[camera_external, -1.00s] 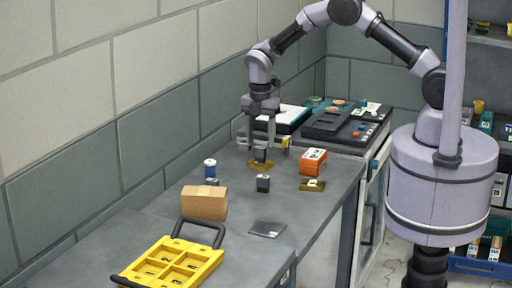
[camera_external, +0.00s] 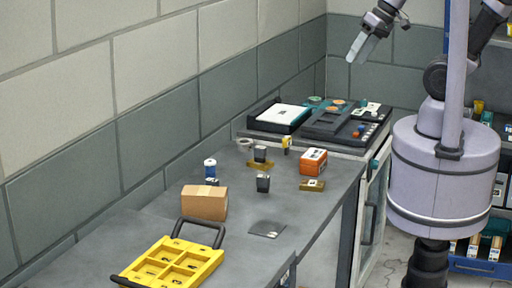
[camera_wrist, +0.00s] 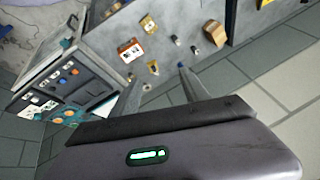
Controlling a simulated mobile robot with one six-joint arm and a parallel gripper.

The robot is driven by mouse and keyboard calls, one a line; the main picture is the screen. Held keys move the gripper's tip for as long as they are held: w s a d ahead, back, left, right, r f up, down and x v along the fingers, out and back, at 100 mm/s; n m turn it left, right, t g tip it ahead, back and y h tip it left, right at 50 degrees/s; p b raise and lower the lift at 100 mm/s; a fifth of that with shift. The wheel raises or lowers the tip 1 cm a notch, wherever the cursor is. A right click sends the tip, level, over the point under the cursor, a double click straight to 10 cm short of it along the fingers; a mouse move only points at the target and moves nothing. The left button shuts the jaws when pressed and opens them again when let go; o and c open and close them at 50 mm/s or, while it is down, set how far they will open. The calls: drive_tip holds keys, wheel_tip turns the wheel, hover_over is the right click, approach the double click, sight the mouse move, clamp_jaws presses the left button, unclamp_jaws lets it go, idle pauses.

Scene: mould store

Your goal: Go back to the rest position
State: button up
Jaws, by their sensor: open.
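My gripper (camera_external: 358,47) is raised high at the top right of the external view, well above and away from the bench. In the wrist view its two fingers (camera_wrist: 158,88) stand apart with nothing between them. The bench (camera_external: 240,215) lies below it with small items on it. A dark block (camera_external: 260,154) sits on a yellow-brown base towards the back, and another dark block (camera_external: 263,183) stands in front of it.
A dark machine (camera_external: 335,122) stands behind. A wall runs along the left. The air around my gripper looks clear.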

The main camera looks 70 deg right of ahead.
drive_tip(key=shift+s+f+m, duration=0.45)
drive_tip(key=shift+s+m, duration=0.35)
